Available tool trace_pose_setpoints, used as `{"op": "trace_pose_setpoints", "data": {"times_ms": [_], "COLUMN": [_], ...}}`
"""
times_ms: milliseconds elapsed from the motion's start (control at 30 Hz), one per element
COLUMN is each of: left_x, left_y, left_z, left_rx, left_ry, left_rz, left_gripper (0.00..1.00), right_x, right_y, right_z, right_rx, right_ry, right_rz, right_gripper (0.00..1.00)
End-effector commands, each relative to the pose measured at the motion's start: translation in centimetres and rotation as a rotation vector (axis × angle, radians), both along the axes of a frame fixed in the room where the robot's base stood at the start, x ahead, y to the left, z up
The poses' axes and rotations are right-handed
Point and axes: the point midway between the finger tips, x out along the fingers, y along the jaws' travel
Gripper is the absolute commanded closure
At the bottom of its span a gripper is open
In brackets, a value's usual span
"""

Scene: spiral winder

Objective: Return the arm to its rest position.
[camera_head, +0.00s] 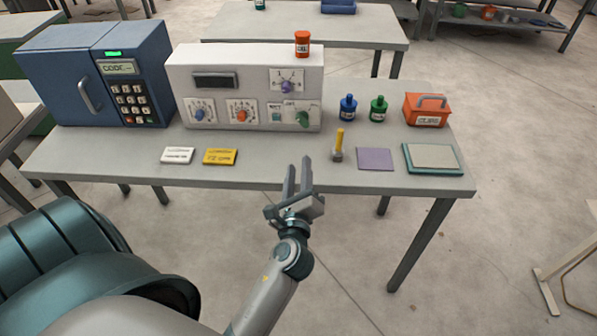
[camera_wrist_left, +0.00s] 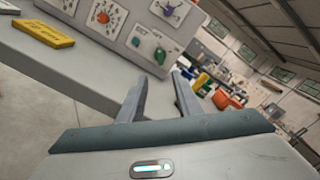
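My left gripper (camera_head: 297,178) is at the front edge of the grey table (camera_head: 320,178), in front of the white control panel, with its fingers pointing toward the table. The fingers stand apart with nothing between them. In the left wrist view the gripper (camera_wrist_left: 160,85) also shows its two fingers spread and empty. My right gripper is in neither view.
Floor in front is clear.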

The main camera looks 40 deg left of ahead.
Motion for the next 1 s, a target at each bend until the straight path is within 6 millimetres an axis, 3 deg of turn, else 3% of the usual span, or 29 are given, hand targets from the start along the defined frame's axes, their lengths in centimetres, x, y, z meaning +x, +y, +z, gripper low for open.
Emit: {"op": "trace_pose_setpoints", "data": {"times_ms": [633,767,1000], "left_x": [-0.5,-2.0,-7.4], "left_y": [0.3,0.9,0.9], "left_z": [-0.5,-2.0,-7.6], "left_rx": [-0.060,-0.225,-0.805], "left_ry": [-0.008,-0.029,-0.072], "left_rz": [0.009,0.038,0.186], "left_gripper": [0.69,0.69,0.69], "right_x": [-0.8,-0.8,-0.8], "right_y": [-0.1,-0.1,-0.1], "right_z": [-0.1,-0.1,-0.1], "right_rx": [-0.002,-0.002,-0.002], "right_ry": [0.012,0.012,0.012], "right_rz": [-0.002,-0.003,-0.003], "right_gripper": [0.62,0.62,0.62]}}
